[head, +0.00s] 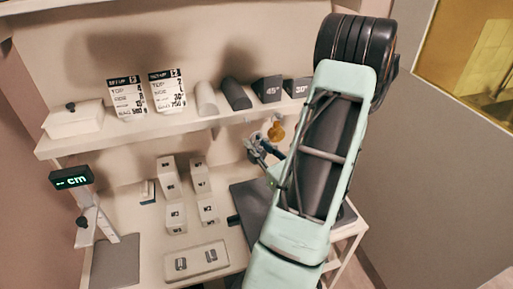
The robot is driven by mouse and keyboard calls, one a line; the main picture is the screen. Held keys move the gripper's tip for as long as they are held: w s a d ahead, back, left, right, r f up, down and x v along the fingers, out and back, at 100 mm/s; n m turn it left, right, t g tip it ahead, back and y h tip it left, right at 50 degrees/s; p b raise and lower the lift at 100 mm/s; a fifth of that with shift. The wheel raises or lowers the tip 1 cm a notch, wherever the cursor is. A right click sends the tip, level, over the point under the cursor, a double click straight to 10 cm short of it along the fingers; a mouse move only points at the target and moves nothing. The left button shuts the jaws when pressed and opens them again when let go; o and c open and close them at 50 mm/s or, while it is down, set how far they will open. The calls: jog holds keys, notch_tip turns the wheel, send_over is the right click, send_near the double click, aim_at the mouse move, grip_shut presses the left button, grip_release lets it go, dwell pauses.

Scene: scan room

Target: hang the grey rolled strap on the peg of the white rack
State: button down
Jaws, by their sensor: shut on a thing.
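My gripper (259,148) is in the middle of the head view, below the shelf and above the worktop. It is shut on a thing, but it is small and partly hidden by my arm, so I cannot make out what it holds. A small amber round thing (277,132) shows right beside it; I cannot tell whether they touch. I cannot clearly pick out the grey rolled strap. I cannot identify the white rack or its peg for certain; my arm covers the right part of the bench.
A white shelf (110,144) carries a light roll (206,99), a dark roll (236,93), grey wedges (267,89) and sign cards (167,91). Below are white stepped blocks (172,196), a tray (196,262) with small dark pieces, and a display (71,177) on a stand.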

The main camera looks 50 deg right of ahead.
jog(key=shift+w+d+f+b, duration=0.15)
jog(key=shift+w+b, duration=0.25)
jog(key=shift+b, duration=1.6)
jog(key=shift+w+d+f+b, duration=0.15)
jog(key=shift+w+b, duration=0.25)
jog(key=shift+b, duration=1.55)
jog(key=shift+w+d+r, duration=0.2)
jog(key=shift+w, duration=0.1)
jog(key=w+d+f, duration=0.1)
jog(key=w+d, duration=0.2)
jog(key=w, duration=0.2)
jog(key=shift+w+b, duration=0.35)
jog(key=shift+w, duration=0.1)
jog(key=c, duration=2)
grip_release()
jog(key=o, duration=0.4)
jog(key=shift+w+d+f, duration=0.3)
jog(key=shift+w+f, duration=0.25)
jog(key=shift+w, duration=0.1)
jog(key=shift+s+r, duration=0.1)
jog(key=shift+s, duration=0.2)
